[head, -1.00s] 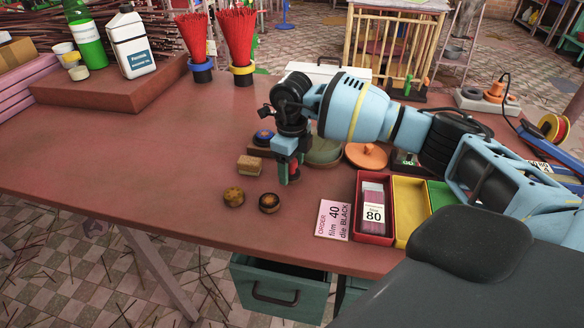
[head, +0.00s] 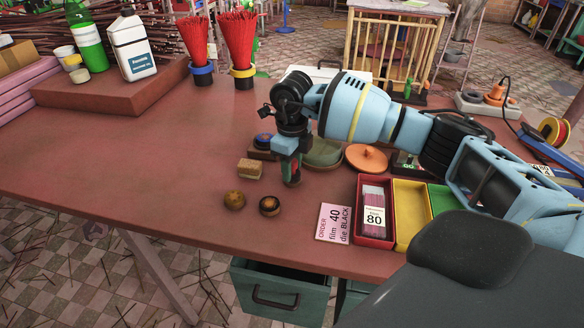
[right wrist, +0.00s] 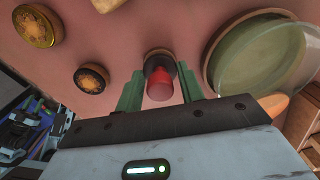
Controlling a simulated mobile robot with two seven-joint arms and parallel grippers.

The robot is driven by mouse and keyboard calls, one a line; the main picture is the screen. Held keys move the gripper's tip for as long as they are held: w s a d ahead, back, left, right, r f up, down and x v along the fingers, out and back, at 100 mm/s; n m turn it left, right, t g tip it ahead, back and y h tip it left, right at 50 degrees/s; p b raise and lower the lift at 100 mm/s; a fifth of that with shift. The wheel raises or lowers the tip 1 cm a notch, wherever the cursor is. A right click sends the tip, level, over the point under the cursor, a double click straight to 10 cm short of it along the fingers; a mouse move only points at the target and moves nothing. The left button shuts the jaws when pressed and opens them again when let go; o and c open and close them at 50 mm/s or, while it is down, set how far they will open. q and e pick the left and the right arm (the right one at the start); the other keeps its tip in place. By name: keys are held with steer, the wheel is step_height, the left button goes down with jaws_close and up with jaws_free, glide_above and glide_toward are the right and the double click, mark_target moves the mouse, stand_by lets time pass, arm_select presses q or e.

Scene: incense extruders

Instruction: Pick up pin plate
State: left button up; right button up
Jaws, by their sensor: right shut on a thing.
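My right gripper (head: 291,168) points down over the middle of the table. In the right wrist view its two green fingers (right wrist: 160,90) stand on either side of a small round piece with a red knob and a dark collar (right wrist: 159,84), and are shut on it. This looks like the pin plate, though its lower part is partly hidden. My left gripper is not in view.
Two small round discs lie to the left, one lighter (head: 234,199) and one dark-rimmed (head: 269,206). A round green dish (head: 325,153) and an orange lid (head: 367,158) are close on the right. A red tray (head: 376,233) and order card (head: 334,223) lie in front.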

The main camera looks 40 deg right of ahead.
steer(key=r, duration=0.2)
steer(key=shift+s+a+r, duration=0.35)
steer(key=shift+s, duration=0.05)
steer(key=s+a, duration=0.3)
steer(key=s, duration=0.1)
steer(key=s+a+r, duration=0.1)
steer(key=s+a, duration=0.5)
steer(key=s, duration=0.1)
steer(key=shift+s+a+r, duration=0.25)
steer(key=shift+s, duration=0.05)
